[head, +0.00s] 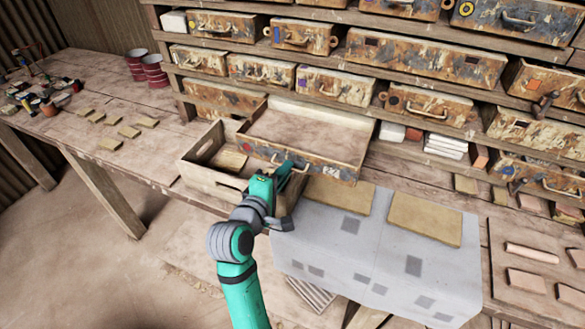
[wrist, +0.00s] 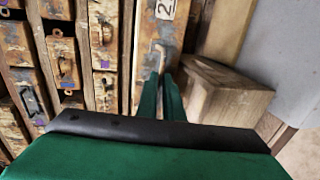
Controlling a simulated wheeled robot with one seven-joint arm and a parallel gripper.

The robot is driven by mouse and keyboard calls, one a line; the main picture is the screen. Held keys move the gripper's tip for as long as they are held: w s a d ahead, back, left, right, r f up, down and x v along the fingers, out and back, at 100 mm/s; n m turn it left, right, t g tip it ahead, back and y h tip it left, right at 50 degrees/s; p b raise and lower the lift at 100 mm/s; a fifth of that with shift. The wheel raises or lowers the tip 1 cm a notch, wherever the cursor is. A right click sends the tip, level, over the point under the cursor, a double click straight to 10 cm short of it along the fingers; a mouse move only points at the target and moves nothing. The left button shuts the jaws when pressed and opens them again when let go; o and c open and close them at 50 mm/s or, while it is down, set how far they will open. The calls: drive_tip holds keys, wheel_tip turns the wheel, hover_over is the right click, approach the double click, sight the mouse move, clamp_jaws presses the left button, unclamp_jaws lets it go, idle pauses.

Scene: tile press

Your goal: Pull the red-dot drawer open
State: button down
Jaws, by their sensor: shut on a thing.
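A worn, paint-chipped drawer (head: 310,133) stands far out from the shelf in the head view, its open top showing an empty interior. Its front carries a white number label, which also shows on the drawer front in the wrist view (wrist: 165,9).
Tan slabs (head: 425,218) lie on a grey sheet (head: 385,262) at right. Other drawers fill the shelf. Small tiles and red tins (head: 154,72) stand left.

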drive_tip(key=shift+f, duration=0.1)
drive_tip(key=c, duration=1.9)
unclamp_jaws()
drive_tip(key=v, duration=1.1)
